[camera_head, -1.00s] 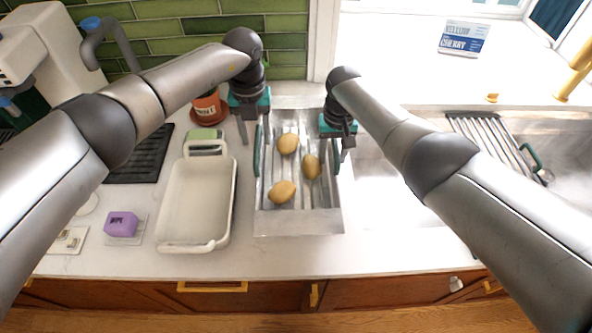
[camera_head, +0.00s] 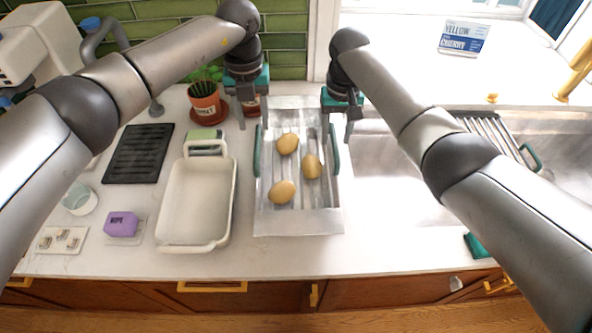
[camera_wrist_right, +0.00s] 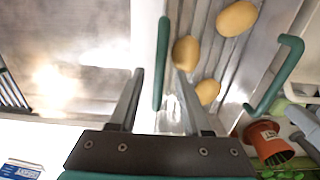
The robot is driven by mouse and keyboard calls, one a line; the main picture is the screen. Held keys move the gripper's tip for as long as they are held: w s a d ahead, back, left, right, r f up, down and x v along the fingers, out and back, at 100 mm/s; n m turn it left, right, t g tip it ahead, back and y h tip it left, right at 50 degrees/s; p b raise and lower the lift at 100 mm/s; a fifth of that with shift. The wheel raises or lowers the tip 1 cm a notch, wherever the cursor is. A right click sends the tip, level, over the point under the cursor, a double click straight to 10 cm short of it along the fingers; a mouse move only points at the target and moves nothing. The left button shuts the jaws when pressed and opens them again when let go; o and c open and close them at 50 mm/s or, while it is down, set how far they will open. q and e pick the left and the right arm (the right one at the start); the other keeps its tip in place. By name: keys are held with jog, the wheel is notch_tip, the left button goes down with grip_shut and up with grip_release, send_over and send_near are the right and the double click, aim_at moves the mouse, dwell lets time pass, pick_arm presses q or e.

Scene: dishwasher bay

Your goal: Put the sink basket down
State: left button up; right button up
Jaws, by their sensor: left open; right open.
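The sink basket (camera_head: 298,222) is a metal tray with green handles on its left and right sides. It sits level on the white counter and holds several ribs and three yellow-brown potatoes (camera_head: 283,192). My left gripper (camera_head: 253,112) is open and empty, above the far end of the left handle (camera_head: 257,150). My right gripper (camera_head: 338,122) is open, above the far end of the right handle (camera_head: 334,150). In the right wrist view, the near green handle (camera_wrist_right: 162,60) lies beyond and between the open fingertips (camera_wrist_right: 160,78), apparently not gripped.
A white dish (camera_head: 196,205) stands left of the basket, with a green-and-white sponge holder behind. A potted mint (camera_head: 205,100) stands close to my left gripper. The steel sink (camera_head: 385,160) lies to the right, with a rack (camera_head: 488,135). A purple sponge (camera_head: 121,224) is at left.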

jog(key=shift+r, duration=2.35)
jog(key=shift+s+f, duration=0.1)
